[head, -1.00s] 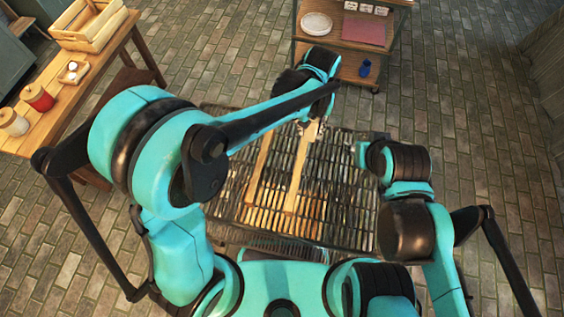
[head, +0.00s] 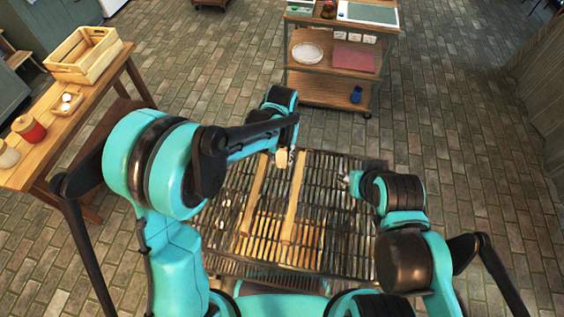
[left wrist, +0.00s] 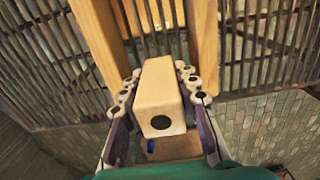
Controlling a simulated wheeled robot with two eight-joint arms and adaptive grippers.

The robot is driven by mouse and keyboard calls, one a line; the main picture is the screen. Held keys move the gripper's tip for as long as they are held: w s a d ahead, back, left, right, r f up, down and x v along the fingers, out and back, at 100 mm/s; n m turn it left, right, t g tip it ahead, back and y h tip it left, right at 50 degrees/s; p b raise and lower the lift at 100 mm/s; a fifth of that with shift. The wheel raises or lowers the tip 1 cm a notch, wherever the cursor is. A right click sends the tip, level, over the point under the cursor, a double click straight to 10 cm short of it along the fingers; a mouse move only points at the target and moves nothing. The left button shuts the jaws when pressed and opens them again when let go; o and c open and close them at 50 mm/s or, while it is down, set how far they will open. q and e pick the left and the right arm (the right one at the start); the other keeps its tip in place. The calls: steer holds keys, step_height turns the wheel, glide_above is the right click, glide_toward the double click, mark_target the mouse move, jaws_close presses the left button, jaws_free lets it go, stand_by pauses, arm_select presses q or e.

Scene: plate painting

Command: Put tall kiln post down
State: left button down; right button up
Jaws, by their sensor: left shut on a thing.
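The tall kiln post is a pale, square block with a dark round hole in its end face; it fills the middle of the left wrist view (left wrist: 160,88). My left gripper (left wrist: 162,98) is shut on it, one finger on each side. In the head view, my left gripper (head: 283,154) is over the far part of the metal grate (head: 340,225), with a bit of the post (head: 282,158) showing. I cannot tell whether the post touches the grate. My right gripper (head: 350,179) is by the grate's right side; its fingers are too small to judge.
Two long wooden bars (head: 254,195) (head: 293,200) lie on the grate, to either side of the held post. A shelf cart (head: 325,92) stands beyond, holding a white plate (head: 308,52) and a blue vase (head: 356,94). A wooden table (head: 95,85) is at left. The grate's right part is bare.

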mark_target(282, 162)
arm_select(q)
steer(key=shift+f+b, duration=0.35)
steer(key=shift+f, duration=1.15)
steer(key=shift+f, duration=0.1)
steer(key=c, duration=1.4)
jaws_free()
